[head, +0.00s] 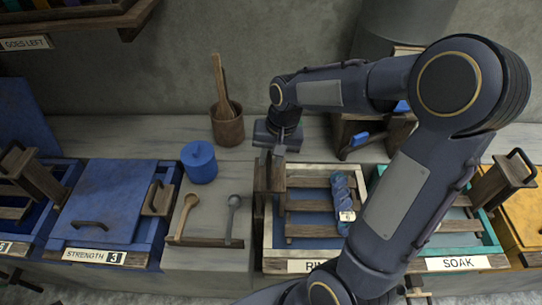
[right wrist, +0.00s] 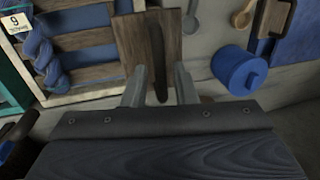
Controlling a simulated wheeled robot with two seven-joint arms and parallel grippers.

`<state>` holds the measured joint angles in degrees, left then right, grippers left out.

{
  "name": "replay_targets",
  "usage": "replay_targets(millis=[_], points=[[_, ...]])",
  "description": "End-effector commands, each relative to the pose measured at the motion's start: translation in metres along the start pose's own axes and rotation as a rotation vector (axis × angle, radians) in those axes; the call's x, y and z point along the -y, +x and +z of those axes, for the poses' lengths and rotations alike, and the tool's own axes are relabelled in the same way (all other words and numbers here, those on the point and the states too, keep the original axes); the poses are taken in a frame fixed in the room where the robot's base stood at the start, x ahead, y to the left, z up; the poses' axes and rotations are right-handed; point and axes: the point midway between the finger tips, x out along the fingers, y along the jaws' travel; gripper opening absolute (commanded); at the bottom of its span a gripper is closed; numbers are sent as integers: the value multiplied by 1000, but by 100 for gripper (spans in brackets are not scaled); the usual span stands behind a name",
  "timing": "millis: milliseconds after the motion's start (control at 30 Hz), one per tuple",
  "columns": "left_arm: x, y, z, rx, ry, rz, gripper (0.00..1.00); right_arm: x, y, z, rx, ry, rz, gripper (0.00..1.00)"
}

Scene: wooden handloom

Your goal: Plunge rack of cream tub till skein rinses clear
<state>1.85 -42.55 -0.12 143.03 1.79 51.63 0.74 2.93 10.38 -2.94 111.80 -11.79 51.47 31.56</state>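The cream tub (head: 300,254) stands right of centre, its label partly hidden by my arm. Its wooden slatted rack (head: 308,206) lies across blue contents. A blue twisted skein (head: 341,190) with a white tag is wrapped over the slats; it also shows in the right wrist view (right wrist: 38,48), tag reading 9. The rack's dark handle (right wrist: 157,55) stands on a wooden board at the tub's left side. My right gripper (head: 277,152) is above that side; in the right wrist view its fingers (right wrist: 160,90) are apart on either side of the handle, with gaps visible. My left gripper is out of view.
Left of the tub are two spoons (head: 187,215), a lidded blue pot (head: 199,162) and a lidded blue tub (head: 105,200) labelled STRENGTH. A teal tub (head: 490,248) labelled SOAK stands to the right. A wooden crock (head: 227,126) with utensils stands behind.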

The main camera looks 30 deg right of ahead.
Motion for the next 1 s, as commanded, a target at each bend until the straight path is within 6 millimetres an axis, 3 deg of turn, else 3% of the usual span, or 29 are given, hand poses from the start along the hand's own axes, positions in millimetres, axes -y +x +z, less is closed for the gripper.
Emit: replay_targets(millis=[33, 200, 467, 700, 967, 1000], points=[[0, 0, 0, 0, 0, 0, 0, 0, 0, 0, 0, 0, 0, 19], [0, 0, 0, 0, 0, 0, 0, 0, 0, 0, 0, 0, 0, 0], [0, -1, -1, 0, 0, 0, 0, 0, -2, 0, 0, 0, 0, 0], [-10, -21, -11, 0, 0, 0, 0, 7, -34, 0, -1, 0, -1, 0], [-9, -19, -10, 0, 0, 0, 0, 7, -34, -1, -5, 0, -3, 0], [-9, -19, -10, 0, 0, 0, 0, 7, -34, -1, -5, 0, -3, 14]])
